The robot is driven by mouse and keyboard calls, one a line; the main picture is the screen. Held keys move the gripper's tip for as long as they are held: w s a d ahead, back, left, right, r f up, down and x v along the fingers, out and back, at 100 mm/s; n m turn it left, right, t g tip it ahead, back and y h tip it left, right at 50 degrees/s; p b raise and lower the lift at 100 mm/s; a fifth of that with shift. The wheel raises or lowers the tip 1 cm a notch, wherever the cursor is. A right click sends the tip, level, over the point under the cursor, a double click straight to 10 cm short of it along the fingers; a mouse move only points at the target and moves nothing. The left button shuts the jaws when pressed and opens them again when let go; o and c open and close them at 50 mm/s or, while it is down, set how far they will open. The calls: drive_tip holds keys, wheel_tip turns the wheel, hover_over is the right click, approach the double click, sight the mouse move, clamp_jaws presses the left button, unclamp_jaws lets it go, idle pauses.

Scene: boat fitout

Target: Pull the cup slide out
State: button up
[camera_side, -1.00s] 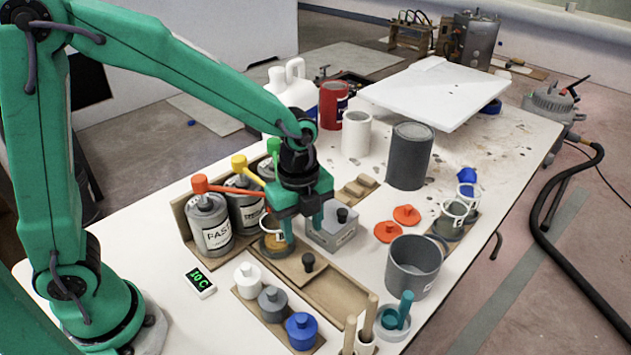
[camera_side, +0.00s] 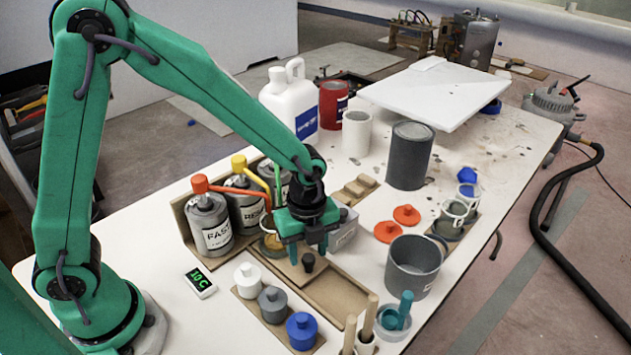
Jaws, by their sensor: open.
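The cup slide (camera_side: 290,268) is a wooden piece lying in a wooden channel (camera_side: 335,297) on the white table. A dark knob (camera_side: 308,262) stands up from it. A cup with amber contents (camera_side: 272,243) sits at the slide's back end, below the pump spouts, partly hidden by my gripper. My gripper (camera_side: 308,254) is open and points down. Its two fingertips are just above and around the knob in this view; I cannot tell whether they touch it.
Grey pump cans (camera_side: 208,226) stand to the left. A grey block (camera_side: 345,230) is behind my gripper. Lidded jars (camera_side: 272,304) and a display (camera_side: 200,282) are in front. A grey pot (camera_side: 412,268) and orange lids (camera_side: 388,232) are to the right. The channel's front end is empty.

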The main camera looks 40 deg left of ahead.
drive_tip(key=shift+f, duration=1.45)
clamp_jaws()
